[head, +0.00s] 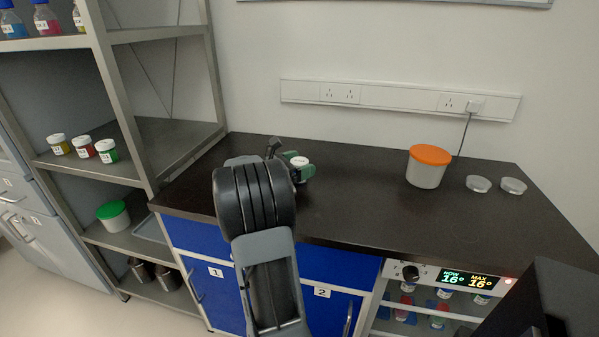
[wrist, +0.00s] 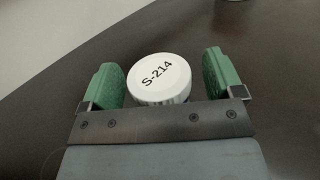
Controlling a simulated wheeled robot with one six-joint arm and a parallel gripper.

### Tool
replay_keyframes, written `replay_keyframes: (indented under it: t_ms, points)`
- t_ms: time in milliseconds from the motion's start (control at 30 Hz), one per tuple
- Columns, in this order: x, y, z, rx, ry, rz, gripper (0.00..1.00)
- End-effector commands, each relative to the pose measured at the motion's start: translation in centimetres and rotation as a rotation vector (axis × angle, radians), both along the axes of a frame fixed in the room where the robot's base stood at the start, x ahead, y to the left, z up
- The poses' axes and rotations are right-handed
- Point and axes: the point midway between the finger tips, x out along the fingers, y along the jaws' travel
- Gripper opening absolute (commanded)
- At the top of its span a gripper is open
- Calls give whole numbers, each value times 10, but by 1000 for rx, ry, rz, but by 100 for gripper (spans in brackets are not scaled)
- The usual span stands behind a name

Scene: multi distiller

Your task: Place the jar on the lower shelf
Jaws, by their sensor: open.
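A small jar with a white lid marked S-214 (wrist: 158,76) stands on the dark countertop; its lid also shows in the head view (head: 299,161). My gripper (wrist: 164,82) is open, with one green finger on each side of the jar. The left finger is very close to the lid and a small gap shows at the right; I cannot tell whether either touches. The jar's body is mostly hidden. The metal rack at the left has a middle shelf (head: 165,140) with several small white-lidded jars, and a lower shelf (head: 103,236) with a green-lidded tub (head: 113,215).
An orange-lidded tub (head: 428,168) and two clear dishes (head: 479,184) stand on the right of the countertop (head: 360,200). A cabinet with a display (head: 467,281) below holds several vials on its shelves. Blue cabinets (head: 215,278) are under the counter. The counter's middle is clear.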

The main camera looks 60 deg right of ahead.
Motion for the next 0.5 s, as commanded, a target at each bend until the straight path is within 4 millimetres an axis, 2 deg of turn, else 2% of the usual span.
replay_keyframes:
  t_ms: [167, 500]
  points:
    - [0, 0, 0, 0, 0, 0, 87]
    - [0, 0, 0, 0, 0, 0, 54]
